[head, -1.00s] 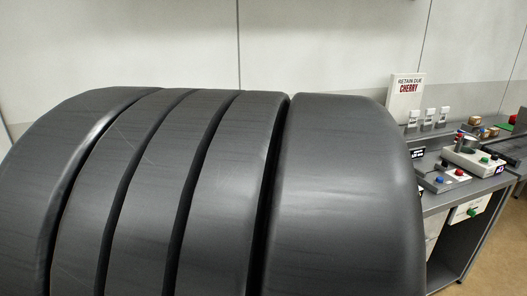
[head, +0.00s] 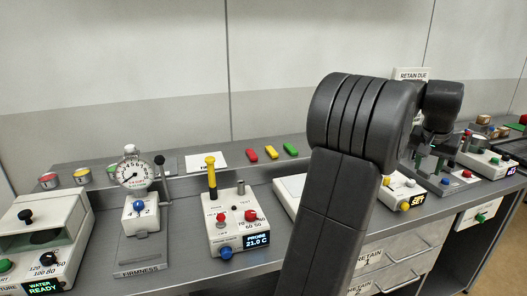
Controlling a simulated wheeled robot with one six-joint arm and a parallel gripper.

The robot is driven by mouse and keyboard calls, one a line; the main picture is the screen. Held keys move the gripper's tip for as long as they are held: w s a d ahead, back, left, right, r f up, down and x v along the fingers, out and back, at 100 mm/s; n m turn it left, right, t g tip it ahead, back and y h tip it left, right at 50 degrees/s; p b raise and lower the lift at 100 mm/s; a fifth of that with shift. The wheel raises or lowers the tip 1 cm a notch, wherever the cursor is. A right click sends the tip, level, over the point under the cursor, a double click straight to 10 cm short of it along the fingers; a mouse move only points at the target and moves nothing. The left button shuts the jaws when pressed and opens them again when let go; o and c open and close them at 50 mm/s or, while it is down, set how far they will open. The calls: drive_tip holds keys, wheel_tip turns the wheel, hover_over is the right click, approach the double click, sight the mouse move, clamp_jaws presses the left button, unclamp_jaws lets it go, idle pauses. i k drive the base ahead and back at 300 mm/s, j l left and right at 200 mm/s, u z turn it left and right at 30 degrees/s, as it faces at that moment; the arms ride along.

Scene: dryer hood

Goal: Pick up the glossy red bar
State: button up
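The glossy red bar (head: 251,155) lies on the raised back shelf of the bench, left of my arm in the head view. A yellow bar (head: 271,152) and a green bar (head: 291,149) lie beside it on its right, in a row with small gaps. My dark arm rises through the right half of the picture and bends to the right at the top.
A white probe box (head: 236,222) with a yellow-handled probe stands in front of the bars. A firmness gauge (head: 134,173) stands to its left. A white card (head: 209,159) lies left of the red bar. My arm hides part of the bench and the drawers (head: 400,262).

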sight(252, 156)
drive_tip(key=i+l+u, duration=0.35)
drive_tip(key=l, duration=0.25)
drive_tip(key=i+l+u, duration=0.15)
drive_tip(key=l, duration=0.2)
drive_tip(key=u, duration=1.5)
